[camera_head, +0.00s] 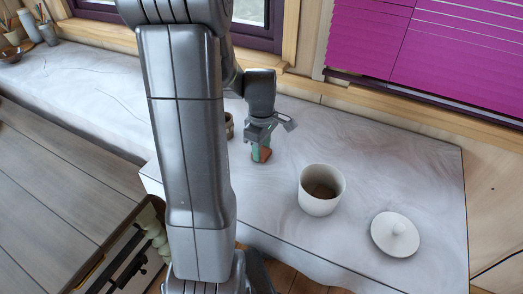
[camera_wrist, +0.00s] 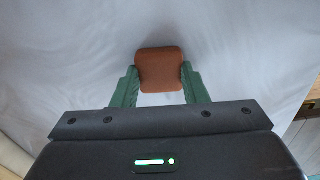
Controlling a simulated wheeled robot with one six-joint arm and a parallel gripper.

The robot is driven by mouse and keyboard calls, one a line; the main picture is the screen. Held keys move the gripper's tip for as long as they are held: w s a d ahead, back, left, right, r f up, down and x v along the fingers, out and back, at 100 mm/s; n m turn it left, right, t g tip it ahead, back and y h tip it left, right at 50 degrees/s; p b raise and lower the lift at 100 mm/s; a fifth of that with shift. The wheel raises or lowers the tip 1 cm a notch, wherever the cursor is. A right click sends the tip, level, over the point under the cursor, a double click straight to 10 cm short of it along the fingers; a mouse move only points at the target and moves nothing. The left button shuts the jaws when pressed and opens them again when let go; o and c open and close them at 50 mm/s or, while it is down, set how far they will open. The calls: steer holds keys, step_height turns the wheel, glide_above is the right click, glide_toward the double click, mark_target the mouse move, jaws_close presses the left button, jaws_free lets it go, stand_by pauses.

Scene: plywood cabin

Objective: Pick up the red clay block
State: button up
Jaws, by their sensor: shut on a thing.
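The red clay block (camera_wrist: 160,69) is a small reddish-brown block with rounded corners. In the wrist view it sits between the two green fingers of my gripper (camera_wrist: 158,84), which touch its left and right sides. In the head view the block (camera_head: 265,155) shows at the fingertips of my gripper (camera_head: 261,154), over the marbled counter. My gripper is shut on the block. I cannot tell whether the block rests on the counter or is just above it.
A white pot (camera_head: 321,190) with brown contents stands open to the right. Its white knobbed lid (camera_head: 395,234) lies farther right. A brownish vessel (camera_head: 229,126) is partly hidden behind my arm. The pale counter (camera_head: 420,170) is clear at the far right.

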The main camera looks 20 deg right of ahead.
mark_target(262, 151)
steer(key=shift+r, duration=0.15)
step_height(262, 151, up, 10)
stand_by(0.4)
